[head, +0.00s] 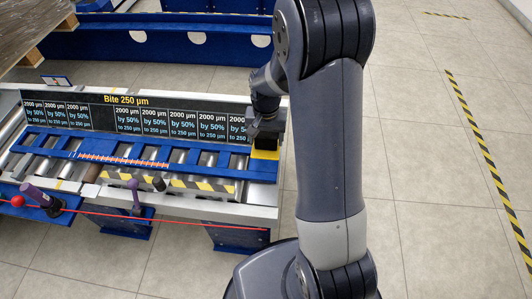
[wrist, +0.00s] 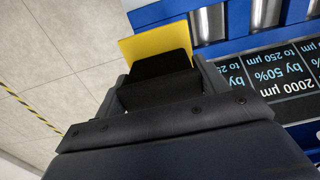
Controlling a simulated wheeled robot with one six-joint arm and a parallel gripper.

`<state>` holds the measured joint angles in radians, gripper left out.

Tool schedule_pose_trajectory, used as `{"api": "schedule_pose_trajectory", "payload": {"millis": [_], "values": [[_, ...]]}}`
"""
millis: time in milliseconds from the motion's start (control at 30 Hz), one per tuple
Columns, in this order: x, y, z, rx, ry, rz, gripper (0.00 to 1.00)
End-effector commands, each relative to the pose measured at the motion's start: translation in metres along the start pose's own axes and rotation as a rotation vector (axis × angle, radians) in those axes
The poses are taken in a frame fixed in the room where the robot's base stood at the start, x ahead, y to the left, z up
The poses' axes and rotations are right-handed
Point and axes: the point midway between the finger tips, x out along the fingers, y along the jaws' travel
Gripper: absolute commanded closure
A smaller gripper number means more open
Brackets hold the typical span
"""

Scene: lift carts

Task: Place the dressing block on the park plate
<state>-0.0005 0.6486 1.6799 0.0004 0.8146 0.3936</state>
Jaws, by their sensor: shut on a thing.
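My gripper (head: 266,127) is at the right end of the blue rail frame, pointing down and shut on a dark block, which I take as the dressing block (head: 268,143). In the wrist view the black block (wrist: 160,67) sits between the jaws of my gripper (wrist: 158,92). A yellow plate, which looks like the park plate (head: 265,154), lies directly under the block. In the wrist view the yellow plate (wrist: 140,46) shows past the block's far and left edges. I cannot tell whether the block touches the plate.
A blue slotted rail (head: 150,150) lies over metal rollers, with a black sign board (head: 110,116) behind it. Levers with purple handles (head: 35,195) and a red cord (head: 170,220) run along the front. Open tiled floor (head: 430,160) is at the right.

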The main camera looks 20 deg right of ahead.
Motion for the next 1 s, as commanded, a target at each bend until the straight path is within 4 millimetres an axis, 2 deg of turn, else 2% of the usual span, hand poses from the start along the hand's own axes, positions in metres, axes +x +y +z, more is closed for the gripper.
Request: {"api": "schedule_pose_trajectory", "payload": {"millis": [33,233,433,833,867,1000], "values": [[0.009,0.0,0.0,0.0,-0.001,0.0,0.69],[0.023,0.0,0.0,-0.001,0.001,0.0,0.69],[0.05,0.0,0.0,-0.001,0.0,0.0,0.69],[0.056,0.0,-0.001,-0.001,0.002,-0.001,0.69],[0.056,0.0,0.0,-0.001,0.001,-0.001,0.29],[0.056,0.0,0.0,-0.001,0.001,-0.001,0.18]]}}
